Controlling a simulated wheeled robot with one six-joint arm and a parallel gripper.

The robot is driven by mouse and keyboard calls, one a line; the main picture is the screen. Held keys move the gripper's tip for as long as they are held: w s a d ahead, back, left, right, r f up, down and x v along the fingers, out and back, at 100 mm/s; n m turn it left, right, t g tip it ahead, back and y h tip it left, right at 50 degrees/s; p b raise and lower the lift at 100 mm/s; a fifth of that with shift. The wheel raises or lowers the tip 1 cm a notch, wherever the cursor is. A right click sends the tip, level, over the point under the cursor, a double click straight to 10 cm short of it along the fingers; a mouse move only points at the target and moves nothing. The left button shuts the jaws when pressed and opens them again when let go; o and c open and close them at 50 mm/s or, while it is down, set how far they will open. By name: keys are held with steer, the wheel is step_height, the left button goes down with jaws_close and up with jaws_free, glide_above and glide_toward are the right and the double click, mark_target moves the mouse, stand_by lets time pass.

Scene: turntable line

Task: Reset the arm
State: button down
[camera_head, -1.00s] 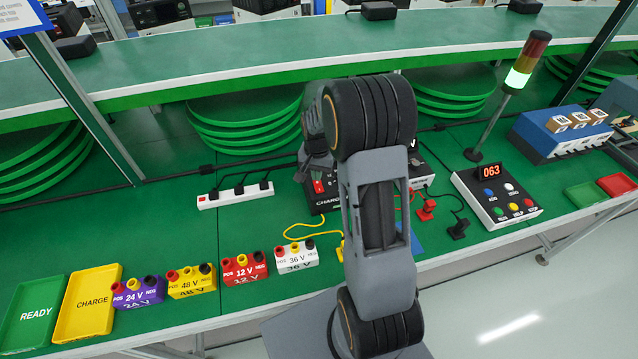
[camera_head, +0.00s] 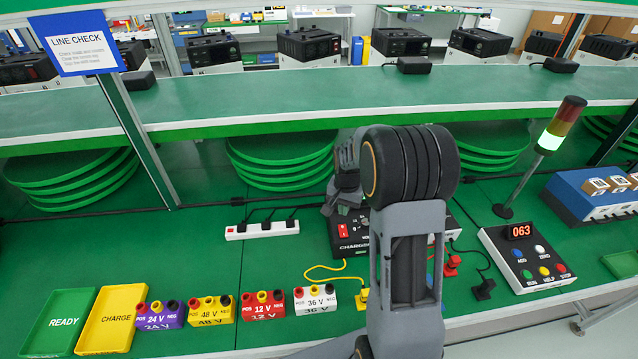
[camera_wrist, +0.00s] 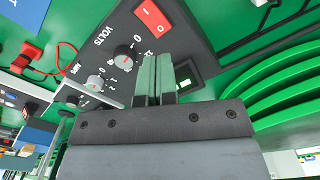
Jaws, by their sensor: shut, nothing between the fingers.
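My arm rises from the bottom centre in the head view and hides part of the charger behind it. My gripper (camera_wrist: 155,80) is shut and empty in the wrist view, its two green-padded fingers together in front of the charger panel. The charger (camera_wrist: 190,50) is a dark box with a red rocker switch, grey knobs and a small green display; its left part also shows in the head view (camera_head: 349,243). I cannot tell whether the fingertips touch the panel.
A white power strip (camera_head: 262,229), four-coloured battery blocks such as the purple 24 V one (camera_head: 160,316), a green READY tray (camera_head: 57,322) and a yellow CHARGE tray (camera_head: 111,319) lie left. A button box (camera_head: 528,260) reading 063 and a signal tower (camera_head: 545,150) stand right. A shelf (camera_head: 300,104) runs behind.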

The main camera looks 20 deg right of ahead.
steer(key=shift+s+f+n, duration=0.15)
steer(key=shift+s+n, duration=0.1)
steer(key=shift+n, duration=0.15)
steer(key=shift+s+a+f+n+g, duration=0.15)
steer(key=shift+s+n+g, duration=0.1)
steer(key=shift+s, duration=0.3)
steer(key=shift+s+a+f+n+g, duration=0.15)
steer(key=shift+s+n, duration=0.1)
steer(key=shift+s, duration=0.25)
steer(key=s+a+r+n+t, duration=0.2)
steer(key=s+a+r+n, duration=0.1)
steer(key=s+r, duration=0.4)
steer(key=s+a+r+n+t, duration=0.3)
steer(key=s+a+r, duration=0.3)
steer(key=s+r, duration=0.2)
steer(key=shift+r, duration=0.55)
